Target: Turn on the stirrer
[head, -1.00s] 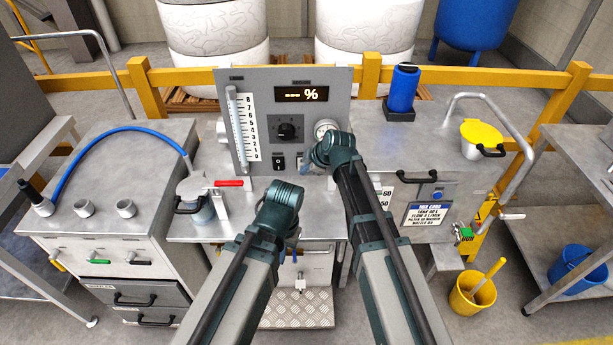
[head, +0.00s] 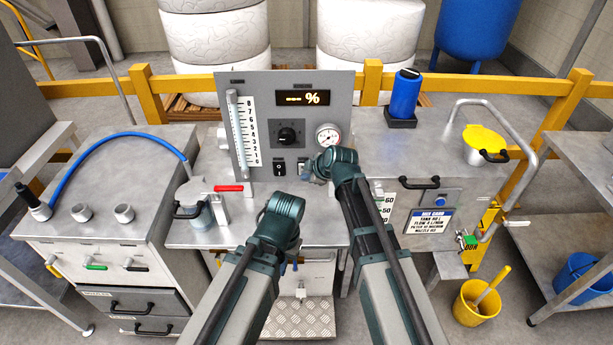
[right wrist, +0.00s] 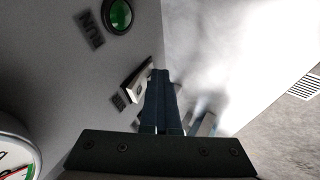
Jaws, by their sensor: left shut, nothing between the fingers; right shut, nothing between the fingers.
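The grey control panel (head: 239,96) stands upright at the back of the middle bench. It has a display (head: 303,97) reading dashes and "%", a black knob (head: 286,134), and a black rocker switch (head: 279,169). In the right wrist view a pale rocker switch (right wrist: 137,88) sits below a green lamp (right wrist: 117,16) labelled RUN. My right gripper (right wrist: 163,73) is shut and empty, its tips close beside that switch; contact cannot be told. In the head view my right gripper (head: 304,176) is partly hidden by its wrist. My left gripper (head: 293,258) is shut, low before the bench, mostly hidden.
A round gauge (head: 328,135) is right of the knob, and a level scale (head: 243,130) is at the panel's left. A lidded pot (head: 196,205) and a red-handled lever (head: 229,188) stand left on the bench. A cabinet with a yellow lid (head: 482,136) is at right.

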